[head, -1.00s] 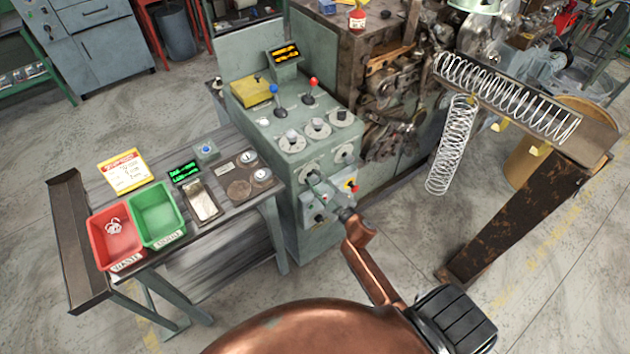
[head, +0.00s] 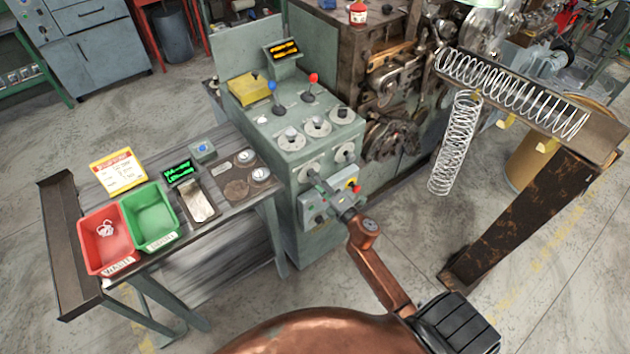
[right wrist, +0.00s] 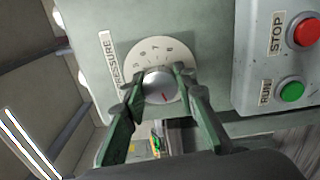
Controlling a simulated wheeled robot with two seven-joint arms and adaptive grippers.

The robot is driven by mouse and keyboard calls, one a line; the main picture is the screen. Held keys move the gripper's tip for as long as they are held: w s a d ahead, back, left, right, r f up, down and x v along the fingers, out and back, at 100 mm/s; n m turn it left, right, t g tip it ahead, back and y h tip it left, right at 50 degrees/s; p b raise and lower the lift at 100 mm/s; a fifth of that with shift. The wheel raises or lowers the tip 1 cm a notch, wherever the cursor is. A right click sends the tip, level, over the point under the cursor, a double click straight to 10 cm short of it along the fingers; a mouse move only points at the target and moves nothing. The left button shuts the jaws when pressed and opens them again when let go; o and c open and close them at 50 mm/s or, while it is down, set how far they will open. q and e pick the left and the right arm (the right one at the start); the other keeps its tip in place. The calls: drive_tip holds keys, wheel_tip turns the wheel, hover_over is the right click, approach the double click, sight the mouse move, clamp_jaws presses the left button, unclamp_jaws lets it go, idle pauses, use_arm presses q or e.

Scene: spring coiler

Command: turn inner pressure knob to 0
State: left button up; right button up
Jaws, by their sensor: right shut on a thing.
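The pressure knob is a round silver knob (right wrist: 160,87) with a red mark, on a pale dial plate (right wrist: 160,52) with small numbers. A label reading PRESSURE (right wrist: 109,62) is beside it. The red mark points toward the lower right of the wrist view; the number it stands at is hidden or too small to tell. My right gripper (right wrist: 153,90) has its green fingers on both sides of the knob, shut on it. In the head view my right gripper (head: 318,184) reaches the front panel of the grey-green console (head: 290,215) at the left front dial. My left gripper is not in view.
A control box with a red STOP button (right wrist: 306,32) and a green RUN button (right wrist: 291,91) is close to the right of my fingers. Another dial (head: 345,153) is right of the held one. A side table with a red bin (head: 92,262) and green bin (head: 158,243) stands left.

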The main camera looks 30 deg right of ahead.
drive_tip(key=shift+f+n+b, duration=0.1)
drive_tip(key=shift+n+b, duration=0.35)
drive_tip(key=shift+n, duration=0.65)
drive_tip(key=o, duration=1.2)
drive_tip(key=shift+c, duration=0.2)
drive_tip(key=s, duration=1.2)
drive_tip(key=shift+d, duration=0.45)
